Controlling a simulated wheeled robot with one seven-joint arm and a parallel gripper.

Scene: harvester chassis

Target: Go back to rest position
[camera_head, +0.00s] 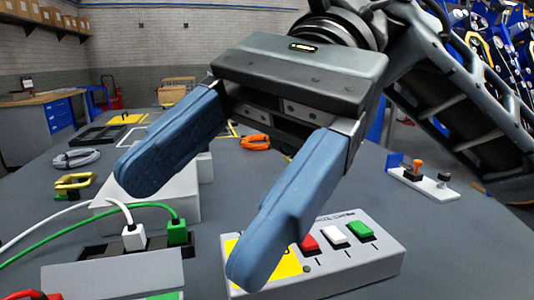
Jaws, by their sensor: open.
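My gripper (180,213) is large in the middle of the head camera view, with its two blue fingers spread apart. Nothing is between the fingers. The right finger hides part of a grey control box (368,267) on the table. The left finger hides part of a white block (185,195) behind it. My gripper appears above the table, but its exact height cannot be told.
The grey table (440,245) holds a socket strip with a white plug (133,237) and a green plug (178,232) on cables. A white base with an orange knob (417,166) stands right.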

